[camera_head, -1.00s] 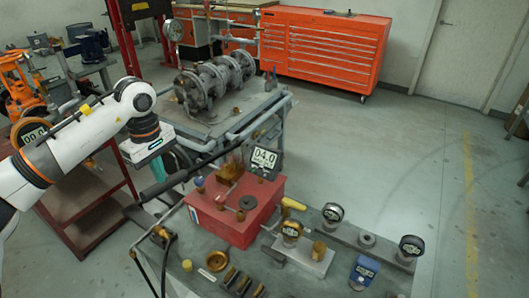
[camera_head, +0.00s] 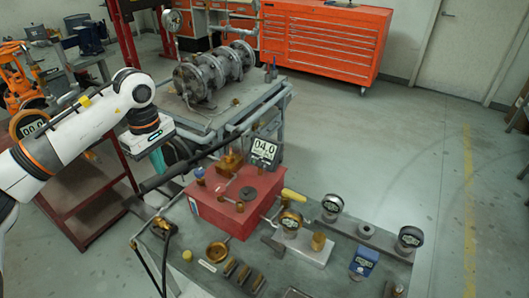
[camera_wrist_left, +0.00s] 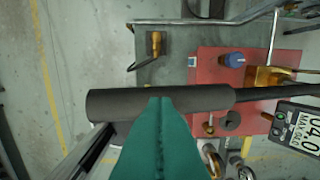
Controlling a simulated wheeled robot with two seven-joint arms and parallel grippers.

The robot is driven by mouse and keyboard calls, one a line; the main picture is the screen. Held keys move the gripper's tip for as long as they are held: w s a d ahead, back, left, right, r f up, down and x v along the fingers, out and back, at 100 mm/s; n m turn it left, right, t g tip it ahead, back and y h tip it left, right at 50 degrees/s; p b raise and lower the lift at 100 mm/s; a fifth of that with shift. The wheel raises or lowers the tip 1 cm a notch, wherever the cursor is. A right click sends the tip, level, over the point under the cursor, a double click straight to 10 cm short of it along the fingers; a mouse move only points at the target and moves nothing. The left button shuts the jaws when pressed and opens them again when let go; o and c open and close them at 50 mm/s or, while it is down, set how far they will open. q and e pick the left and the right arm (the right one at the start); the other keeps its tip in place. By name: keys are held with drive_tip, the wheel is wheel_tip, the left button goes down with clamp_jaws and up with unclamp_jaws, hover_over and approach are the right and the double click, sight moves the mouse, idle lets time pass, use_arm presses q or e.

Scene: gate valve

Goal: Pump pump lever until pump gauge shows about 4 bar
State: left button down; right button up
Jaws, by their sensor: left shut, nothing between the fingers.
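The red pump box (camera_head: 235,205) stands on the workbench in the head view. Its pump gauge (camera_head: 264,150) is a dark digital display reading 04.0; it also shows in the left wrist view (camera_wrist_left: 298,130), reading 04.0. The pump lever (camera_head: 185,171) is a long dark bar, slanting up to the right from its thick black grip. In the wrist view the black grip (camera_wrist_left: 115,105) runs across the picture. My left gripper (camera_head: 158,160) is shut and empty, with its teal fingertips (camera_wrist_left: 160,108) overlapping the grip; contact is unclear. My right gripper is not in view.
Small gauges (camera_head: 332,204) and a blue device (camera_head: 364,262) stand on the bench at right. The gate valve (camera_head: 214,75) is on a cart behind. An orange tool cabinet (camera_head: 325,45) stands at the back.

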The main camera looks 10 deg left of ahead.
use_arm(q)
drive_tip(key=shift+r, duration=0.1)
idle(0.5)
wheel_tip(320, 180, up, 5)
drive_tip(key=p, duration=0.3)
idle(0.4)
